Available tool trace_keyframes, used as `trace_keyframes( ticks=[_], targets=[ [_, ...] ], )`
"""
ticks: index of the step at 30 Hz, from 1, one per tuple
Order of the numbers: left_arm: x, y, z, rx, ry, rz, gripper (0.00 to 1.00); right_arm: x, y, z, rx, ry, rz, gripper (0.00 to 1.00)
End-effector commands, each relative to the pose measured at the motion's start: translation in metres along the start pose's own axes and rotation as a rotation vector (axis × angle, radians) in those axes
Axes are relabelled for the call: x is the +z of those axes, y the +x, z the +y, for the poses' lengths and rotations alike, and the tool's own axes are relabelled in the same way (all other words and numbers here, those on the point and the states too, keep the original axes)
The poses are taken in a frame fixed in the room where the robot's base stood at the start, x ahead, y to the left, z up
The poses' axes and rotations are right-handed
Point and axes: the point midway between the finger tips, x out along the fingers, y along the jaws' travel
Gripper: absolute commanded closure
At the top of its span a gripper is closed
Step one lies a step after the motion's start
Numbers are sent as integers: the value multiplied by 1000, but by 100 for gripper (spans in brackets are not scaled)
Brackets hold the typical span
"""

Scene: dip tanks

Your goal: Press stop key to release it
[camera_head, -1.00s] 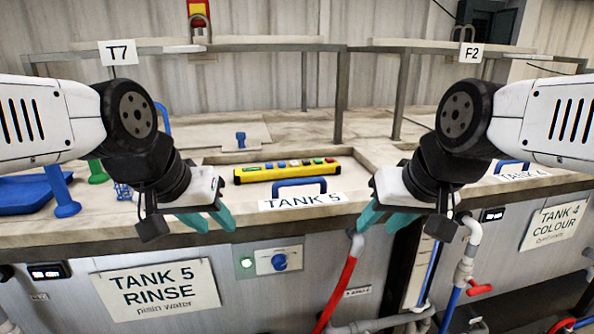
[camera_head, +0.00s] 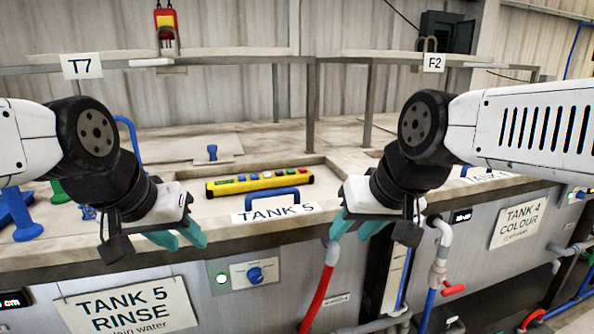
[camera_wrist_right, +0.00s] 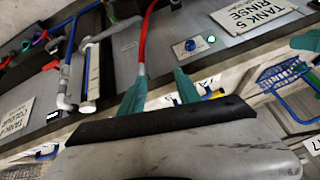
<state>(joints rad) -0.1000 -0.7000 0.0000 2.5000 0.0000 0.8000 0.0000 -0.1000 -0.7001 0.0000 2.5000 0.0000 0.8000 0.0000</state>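A yellow key box (camera_head: 225,189) lies on the pale top behind the TANK 5 label. It has a row of small coloured keys, with a red key (camera_head: 304,172) at its right end; no lettering is legible, so I cannot tell which is the stop key. My left gripper (camera_head: 181,237) has teal fingers apart and empty, in front of the top's edge, left of and nearer than the box. My right gripper (camera_head: 356,226) is also open and empty, in front of the edge, right of the box. Its spread fingers show in the right wrist view (camera_wrist_right: 160,92).
A blue handle (camera_head: 285,191) stands behind the TANK 5 label (camera_head: 275,213). A grey rail frame (camera_head: 312,100) rises behind the box. Pipes (camera_head: 440,250) run down the front at right. A red and yellow device (camera_head: 166,24) hangs on the back wall.

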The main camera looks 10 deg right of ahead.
Motion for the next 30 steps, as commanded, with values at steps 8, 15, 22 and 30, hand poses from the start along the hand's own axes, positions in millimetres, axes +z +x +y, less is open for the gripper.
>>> trace_keyframes(
  ticks=[8,15,22,30],
  targets=[
    [0,0,0,0,0,0,64,0,0,0,0,0,0,100],
    [0,0,0,0,0,0,64,0,0,0,0,0,0,100],
    [0,0,0,0,0,0,64,0,0,0,0,0,0,100],
    [0,0,0,0,0,0,64,0,0,0,0,0,0,100]
  ],
)
